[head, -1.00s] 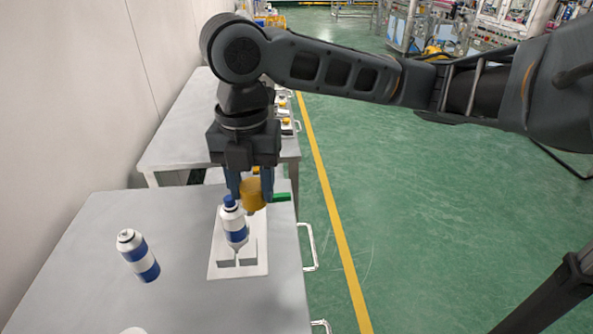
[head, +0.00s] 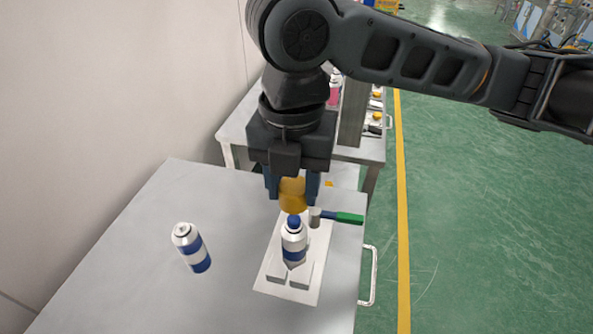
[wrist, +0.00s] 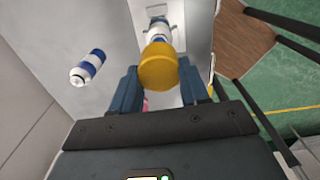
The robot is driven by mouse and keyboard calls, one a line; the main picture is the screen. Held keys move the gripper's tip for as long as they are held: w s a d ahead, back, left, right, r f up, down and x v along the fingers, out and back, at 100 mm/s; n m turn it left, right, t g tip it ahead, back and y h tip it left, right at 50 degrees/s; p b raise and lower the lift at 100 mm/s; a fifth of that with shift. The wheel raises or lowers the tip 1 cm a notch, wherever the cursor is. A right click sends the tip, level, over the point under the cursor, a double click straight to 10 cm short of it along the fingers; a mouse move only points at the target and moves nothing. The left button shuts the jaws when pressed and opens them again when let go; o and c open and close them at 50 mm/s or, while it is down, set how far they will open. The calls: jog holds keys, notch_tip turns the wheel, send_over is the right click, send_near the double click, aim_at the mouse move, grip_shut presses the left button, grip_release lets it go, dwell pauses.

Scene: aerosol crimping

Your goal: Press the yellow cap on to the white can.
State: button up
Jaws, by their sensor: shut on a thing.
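My gripper (head: 292,190) is shut on the yellow cap (head: 292,194). The cap also shows between the fingers in the wrist view (wrist: 158,66). The white can (head: 294,245), with a blue band and a blue top, stands on the white fixture plate (head: 308,280), just below the cap in the head view. In the wrist view the cap hides part of the can (wrist: 158,32). I cannot tell whether the cap touches the can's top.
A second white and blue can (head: 191,248) stands on the grey table (head: 130,270) to the left. A green-handled hammer (head: 340,217) lies behind the fixture, on the right. Another table with items (head: 375,150) stands behind.

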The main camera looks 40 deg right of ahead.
aim_at(294, 220)
jog(key=shift+f, duration=2.8)
jog(key=o, duration=1.6)
jog(key=shift+c, duration=0.2)
jog(key=shift+r, duration=0.1)
jog(key=shift+r, duration=3.45)
